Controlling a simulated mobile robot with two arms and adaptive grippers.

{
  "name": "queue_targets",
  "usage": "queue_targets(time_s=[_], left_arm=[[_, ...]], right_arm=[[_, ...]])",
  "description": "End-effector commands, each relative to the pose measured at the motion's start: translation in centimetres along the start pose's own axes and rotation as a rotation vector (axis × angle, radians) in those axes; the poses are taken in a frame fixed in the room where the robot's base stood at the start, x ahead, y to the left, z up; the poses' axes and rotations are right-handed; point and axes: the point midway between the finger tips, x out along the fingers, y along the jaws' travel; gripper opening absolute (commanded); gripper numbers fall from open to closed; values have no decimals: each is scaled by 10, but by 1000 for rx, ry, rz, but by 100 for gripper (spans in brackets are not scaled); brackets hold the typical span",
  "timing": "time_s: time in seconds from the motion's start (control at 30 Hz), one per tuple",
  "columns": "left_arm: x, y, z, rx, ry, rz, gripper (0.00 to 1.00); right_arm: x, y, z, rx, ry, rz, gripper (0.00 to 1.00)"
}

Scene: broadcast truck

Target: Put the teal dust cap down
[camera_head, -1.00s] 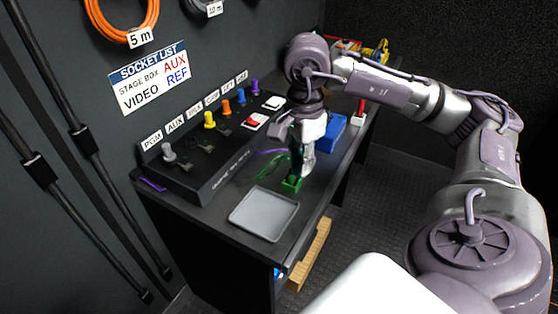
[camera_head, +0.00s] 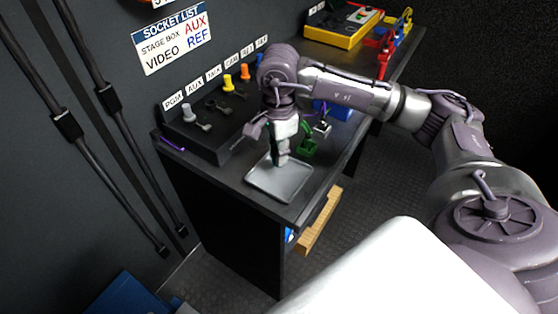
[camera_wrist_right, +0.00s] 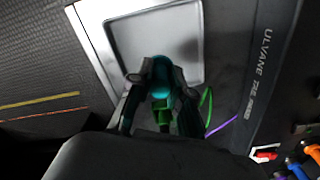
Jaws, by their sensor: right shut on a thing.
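The teal dust cap (camera_wrist_right: 160,80) is between the fingertips of my right gripper (camera_wrist_right: 156,74) in the right wrist view. That gripper is shut on it. In the head view my right gripper (camera_head: 281,162) points down over the far part of the grey tray (camera_head: 282,187); the cap itself is hard to make out there. The tray also shows behind the cap in the right wrist view (camera_wrist_right: 140,35). I cannot tell whether the cap touches the tray. My left gripper is not in view.
Behind stands the sloped socket panel (camera_head: 222,138) with colored plugs and labels. A yellow case (camera_head: 340,31) and colored holders stand at the far end. The tray's near part is clear.

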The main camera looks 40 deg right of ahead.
Motion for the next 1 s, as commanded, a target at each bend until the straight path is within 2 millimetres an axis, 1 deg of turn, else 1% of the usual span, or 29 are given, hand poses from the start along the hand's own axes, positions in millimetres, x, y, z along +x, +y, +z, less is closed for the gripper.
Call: queue_targets(time_s=[0.07, 0.3, 0.57, 0.67, 0.7, 0.83, 0.87, 1.0], left_arm=[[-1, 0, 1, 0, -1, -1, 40], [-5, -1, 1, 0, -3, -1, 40], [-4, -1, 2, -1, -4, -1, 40], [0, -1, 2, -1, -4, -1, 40], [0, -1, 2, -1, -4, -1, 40], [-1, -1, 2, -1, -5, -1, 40], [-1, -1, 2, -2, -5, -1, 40], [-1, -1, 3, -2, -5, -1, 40]], right_arm=[[6, 0, 0, 1, 1, 3, 0], [38, 1, -1, 1, 2, 4, 0], [40, 0, 0, 0, 1, 0, 0], [44, 0, 0, 1, 1, 0, 0], [44, 0, 0, 1, 1, 0, 20], [43, 0, 0, 1, 1, 1, 42], [43, 0, -1, 1, 1, 1, 44], [43, 0, -1, 1, 1, 1, 44]])
